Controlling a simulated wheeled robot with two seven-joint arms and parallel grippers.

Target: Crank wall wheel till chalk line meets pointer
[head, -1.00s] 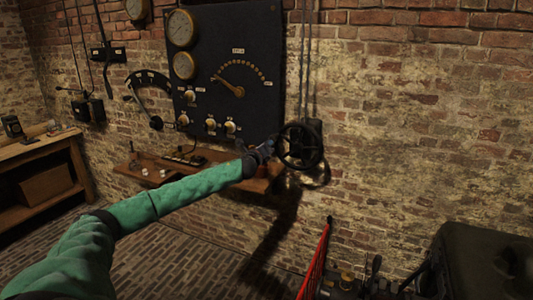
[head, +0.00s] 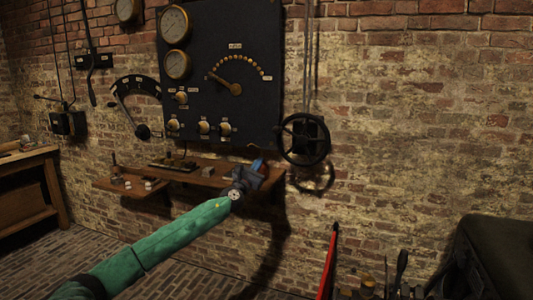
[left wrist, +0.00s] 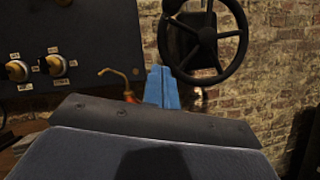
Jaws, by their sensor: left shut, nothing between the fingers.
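The black spoked wall wheel (head: 327,138) is mounted on the brick wall just right of the dark gauge panel. It also shows at the top of the left wrist view (left wrist: 208,37). I cannot make out a chalk line or its pointer on the wheel in either view. My left gripper (head: 258,169) is shut and empty, below and left of the wheel and apart from it. Its blue fingers (left wrist: 162,88) show in the left wrist view, just left of the wheel's lower rim. My right gripper is not in view.
The dark panel (head: 225,115) carries gauges, a dial with a brass needle, and knobs. A wooden shelf (head: 205,178) runs below it behind my left gripper. A red upright object (head: 328,262) stands low on the right. The wall right of the wheel is bare.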

